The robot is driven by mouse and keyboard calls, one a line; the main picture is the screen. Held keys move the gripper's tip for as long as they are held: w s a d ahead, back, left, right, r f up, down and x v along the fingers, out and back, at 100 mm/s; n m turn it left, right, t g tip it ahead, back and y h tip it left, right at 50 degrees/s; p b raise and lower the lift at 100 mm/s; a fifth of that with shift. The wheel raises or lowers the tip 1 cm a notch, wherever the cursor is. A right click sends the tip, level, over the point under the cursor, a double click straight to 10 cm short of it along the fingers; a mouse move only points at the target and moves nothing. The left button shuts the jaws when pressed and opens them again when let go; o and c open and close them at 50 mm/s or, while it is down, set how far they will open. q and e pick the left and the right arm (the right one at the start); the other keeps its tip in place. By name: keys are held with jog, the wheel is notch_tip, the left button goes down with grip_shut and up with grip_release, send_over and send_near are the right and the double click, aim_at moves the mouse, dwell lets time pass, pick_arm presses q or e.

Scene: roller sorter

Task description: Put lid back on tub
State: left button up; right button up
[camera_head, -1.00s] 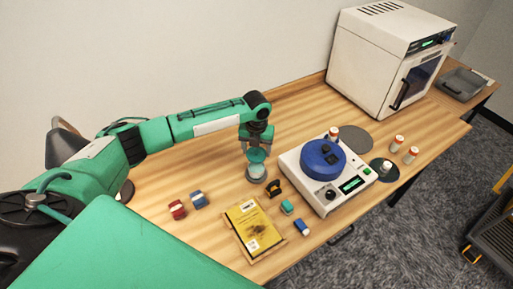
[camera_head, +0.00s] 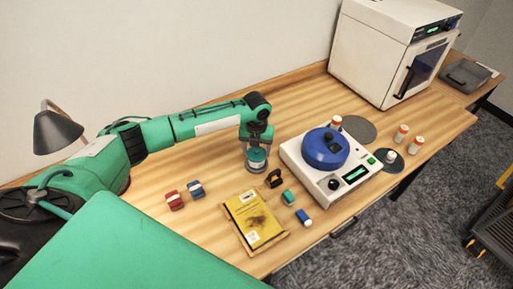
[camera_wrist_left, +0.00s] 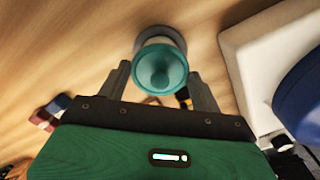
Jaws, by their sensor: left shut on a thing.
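The teal lid (camera_wrist_left: 160,66) has a round knob in its middle and shows between the two fingers of my left gripper (camera_wrist_left: 160,82) in the left wrist view. My left gripper (camera_head: 257,150) is shut on the lid and points straight down. The tub (camera_head: 257,164) stands upright on the wooden table directly below it. A grey rim or base of the tub (camera_wrist_left: 162,33) shows behind the lid in the wrist view. The lid is at the tub's top; whether it is fully seated cannot be told. My right gripper is not in view.
A white device with a blue round top (camera_head: 325,148) stands just right of the tub. A black clip-like object (camera_head: 274,179), small coloured blocks (camera_head: 288,197) and a yellow booklet (camera_head: 254,218) lie in front. A white oven (camera_head: 390,50) stands at the back right.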

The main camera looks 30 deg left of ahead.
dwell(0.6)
pick_arm(q)
jog(key=shift+p, duration=0.5)
dwell(0.3)
dwell(0.4)
jog(key=shift+f+p, duration=0.15)
jog(key=shift+p, duration=0.15)
dwell(0.8)
jog(key=o, duration=1.2)
jog(key=shift+o, duration=0.2)
